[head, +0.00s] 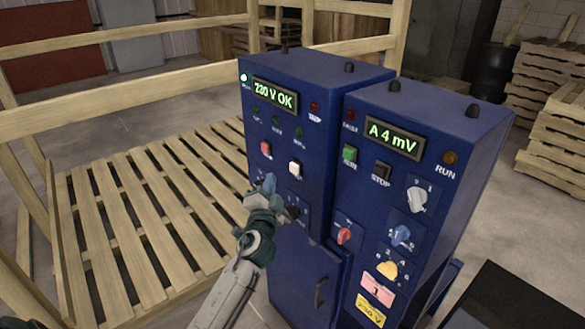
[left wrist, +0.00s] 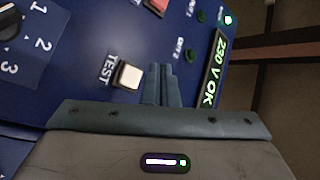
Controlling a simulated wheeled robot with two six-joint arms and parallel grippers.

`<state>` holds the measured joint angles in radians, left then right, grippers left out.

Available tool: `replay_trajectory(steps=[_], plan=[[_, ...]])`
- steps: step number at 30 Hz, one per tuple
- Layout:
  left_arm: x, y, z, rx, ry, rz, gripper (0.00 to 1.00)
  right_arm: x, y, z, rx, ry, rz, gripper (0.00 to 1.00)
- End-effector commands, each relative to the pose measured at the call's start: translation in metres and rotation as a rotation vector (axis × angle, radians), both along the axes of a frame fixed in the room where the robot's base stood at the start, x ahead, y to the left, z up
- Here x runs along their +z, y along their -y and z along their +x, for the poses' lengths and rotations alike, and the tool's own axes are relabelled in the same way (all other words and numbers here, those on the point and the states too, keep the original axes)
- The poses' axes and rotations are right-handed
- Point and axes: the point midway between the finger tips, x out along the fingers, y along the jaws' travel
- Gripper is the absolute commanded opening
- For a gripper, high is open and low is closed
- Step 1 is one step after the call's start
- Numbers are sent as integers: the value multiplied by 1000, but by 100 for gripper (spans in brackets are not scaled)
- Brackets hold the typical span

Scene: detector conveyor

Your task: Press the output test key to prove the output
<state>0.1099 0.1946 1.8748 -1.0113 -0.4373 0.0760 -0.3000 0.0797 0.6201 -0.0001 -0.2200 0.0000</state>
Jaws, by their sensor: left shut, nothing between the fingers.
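The left blue cabinet (head: 316,75) has a lit display (head: 274,95) reading 230 V OK. Below it are a red key (head: 265,149) and a white key (head: 294,168). In the left wrist view the white key (left wrist: 128,76) has the word TEST beside it. My left gripper (head: 268,183) is shut and empty, in front of this cabinet, just below and left of the white key in the head view. In the left wrist view its fingertips (left wrist: 162,70) appear beside the white key; I cannot tell how far they are from the panel. My right gripper is not in view.
A second blue cabinet (head: 465,140) stands to the right, its display (head: 394,139) reading A 4 mV, with green and black keys and several knobs. A rotary knob (left wrist: 10,25) marked 1, 2, 3 is near. A slatted wooden platform with rails (head: 150,190) lies left.

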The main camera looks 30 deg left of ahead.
Motion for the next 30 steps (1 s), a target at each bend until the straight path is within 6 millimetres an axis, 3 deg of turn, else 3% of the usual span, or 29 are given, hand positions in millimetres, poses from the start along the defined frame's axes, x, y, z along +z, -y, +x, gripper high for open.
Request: replay_trajectory(steps=[6, 12, 30], plan=[[-1, 11, 26, 0, 1, -1, 0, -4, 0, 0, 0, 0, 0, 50], [-1, 16, 38, 0, 0, 0, 0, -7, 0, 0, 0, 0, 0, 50], [0, 17, 39, -1, 0, 1, 0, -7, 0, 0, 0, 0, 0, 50]])
